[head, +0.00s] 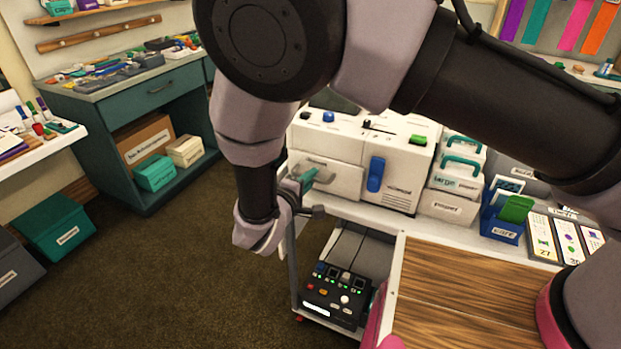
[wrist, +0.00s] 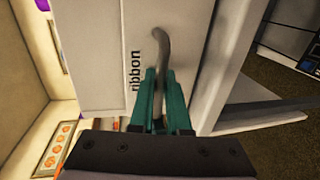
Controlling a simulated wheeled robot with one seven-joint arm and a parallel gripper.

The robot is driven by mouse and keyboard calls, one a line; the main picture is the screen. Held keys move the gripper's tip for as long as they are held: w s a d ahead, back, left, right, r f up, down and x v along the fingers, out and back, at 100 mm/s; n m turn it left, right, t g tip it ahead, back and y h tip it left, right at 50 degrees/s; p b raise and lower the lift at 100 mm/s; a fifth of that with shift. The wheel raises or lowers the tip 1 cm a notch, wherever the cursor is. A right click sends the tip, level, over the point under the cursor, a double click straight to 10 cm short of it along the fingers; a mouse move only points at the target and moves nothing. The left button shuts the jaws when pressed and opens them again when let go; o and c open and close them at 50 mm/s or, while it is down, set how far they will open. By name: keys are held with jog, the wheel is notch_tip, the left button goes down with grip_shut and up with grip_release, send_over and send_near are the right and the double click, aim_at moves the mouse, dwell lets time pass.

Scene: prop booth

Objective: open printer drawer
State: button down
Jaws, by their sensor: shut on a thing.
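The printer (head: 400,165) is a white machine on the counter in the head view, with a blue handle (head: 376,174) on its front. Its pale drawer front (head: 340,182) is at the left of that handle. In the wrist view the drawer front (wrist: 112,60) bears the word "ribbon" and a curved grey handle (wrist: 163,45). My gripper (wrist: 165,85) has teal fingers closed around the lower part of this grey handle. In the head view my gripper (head: 308,181) is at the drawer front, partly hidden by my wrist. How far out the drawer sits is unclear.
A black device with buttons (head: 337,294) sits on a low shelf under the counter. Labelled carriers (head: 458,175) and a blue bin (head: 503,217) stand right of the printer. A wooden surface (head: 470,285) is in front. Carpet floor (head: 190,270) is open at left.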

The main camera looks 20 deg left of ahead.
jog(key=f+v, duration=0.2)
jog(key=v, duration=1.2)
jog(key=shift+s+f, duration=0.3)
jog(key=shift+f, duration=0.15)
jog(key=c, duration=1.2)
grip_release()
jog(key=shift+s, duration=0.1)
jog(key=v, duration=1)
jog(key=shift+s+r, duration=0.1)
jog(key=shift+s, duration=0.2)
